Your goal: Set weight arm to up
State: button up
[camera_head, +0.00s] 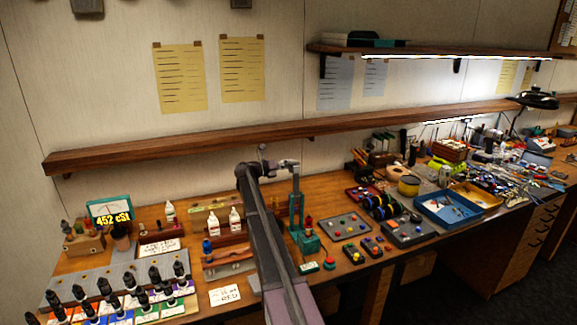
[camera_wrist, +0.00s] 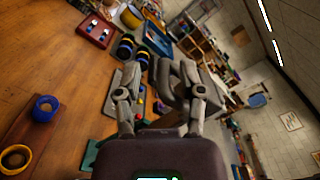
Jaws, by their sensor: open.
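A green upright stand (camera_head: 297,205) with a green base (camera_head: 309,243) stands on the workbench, just right of my arm in the head view. I cannot make out for certain which part is the weight arm; my arm and gripper overlap this area. My gripper (camera_head: 291,163) is at the top of the green stand in the head view, pointing right. In the wrist view my gripper (camera_wrist: 160,78) has its two fingers apart. Grey shapes show between and beside the fingers, and I cannot tell whether any belong to the stand.
White bottles (camera_head: 235,220) and a row of dark-handled tools (camera_head: 160,280) are left of my arm. A grey tray with coloured knobs (camera_head: 346,228) and black-blue rolls (camera_head: 380,208) are to the right. A wooden shelf (camera_head: 180,143) runs along the wall behind.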

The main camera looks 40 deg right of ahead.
jog(key=v, duration=1.1)
jog(key=shift+a, duration=0.2)
jog(key=shift+f, duration=0.1)
